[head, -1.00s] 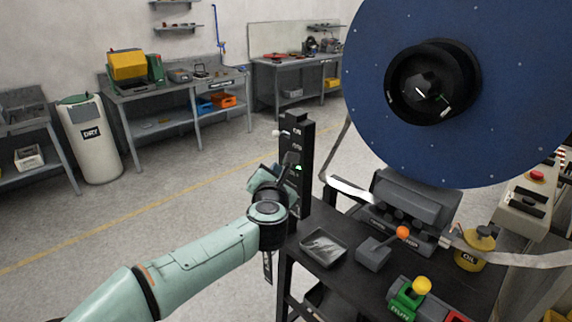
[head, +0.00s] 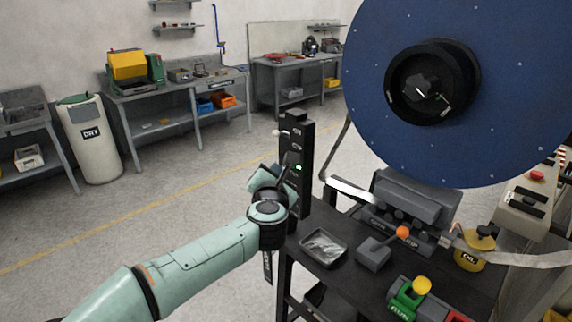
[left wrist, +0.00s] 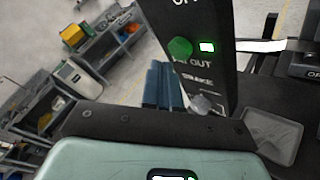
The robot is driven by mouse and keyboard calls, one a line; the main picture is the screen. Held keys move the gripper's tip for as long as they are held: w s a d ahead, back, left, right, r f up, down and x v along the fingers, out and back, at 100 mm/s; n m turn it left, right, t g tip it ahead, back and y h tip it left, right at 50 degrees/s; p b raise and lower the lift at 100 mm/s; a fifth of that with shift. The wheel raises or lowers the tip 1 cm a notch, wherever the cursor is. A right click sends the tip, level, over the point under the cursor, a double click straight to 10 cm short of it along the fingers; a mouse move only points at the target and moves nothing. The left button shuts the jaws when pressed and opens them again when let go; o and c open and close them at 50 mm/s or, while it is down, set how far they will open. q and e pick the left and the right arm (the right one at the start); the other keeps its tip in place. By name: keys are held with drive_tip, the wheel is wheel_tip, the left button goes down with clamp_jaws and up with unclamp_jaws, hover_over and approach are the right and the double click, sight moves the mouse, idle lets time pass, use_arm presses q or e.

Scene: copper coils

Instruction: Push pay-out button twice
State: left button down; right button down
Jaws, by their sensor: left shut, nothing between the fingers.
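The black control post (head: 297,150) stands at the table's left edge, with a small lit green lamp (head: 298,167) on its face. In the left wrist view, a round green button (left wrist: 181,48) sits beside a lit lamp (left wrist: 207,47), above lettering of which "OUT" is readable. My left gripper (head: 287,170) is shut and empty, close in front of the post. In the left wrist view its dark teal fingers (left wrist: 163,80) show just left of and below the button. I cannot tell whether they touch it. My right gripper is not in view.
A large blue reel (head: 500,100) rises above the table at right. A metal tray (head: 323,248), an orange-knobbed lever (head: 402,232), a yellow-knobbed green control (head: 408,300) and an oil can (head: 473,255) stand on the dark table. Open floor lies left of the post.

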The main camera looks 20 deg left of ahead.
use_arm(q)
drive_tip(key=shift+w+d, duration=0.1)
drive_tip(key=shift+w, duration=0.1)
idle(0.4)
drive_tip(key=shift+w, duration=0.25)
drive_tip(key=shift+w+d+p, duration=0.25)
drive_tip(key=shift+w+p, duration=0.05)
drive_tip(key=shift+w, duration=0.15)
idle(0.7)
drive_tip(key=shift+s, duration=0.2)
drive_tip(key=shift+s+a+b, duration=0.35)
drive_tip(key=shift+s+b, duration=0.05)
drive_tip(key=shift+s, duration=0.3)
drive_tip(key=shift+s+a+b, duration=0.25)
drive_tip(key=shift+s+a, duration=0.05)
drive_tip(key=shift+s, duration=0.45)
drive_tip(key=shift+s+a+b, duration=0.3)
drive_tip(key=shift+s+a, duration=0.05)
drive_tip(key=shift+s, duration=0.45)
drive_tip(key=shift+s+a+b, duration=0.25)
drive_tip(key=shift+s+a, duration=0.05)
drive_tip(key=shift+s, duration=0.45)
idle(1.0)
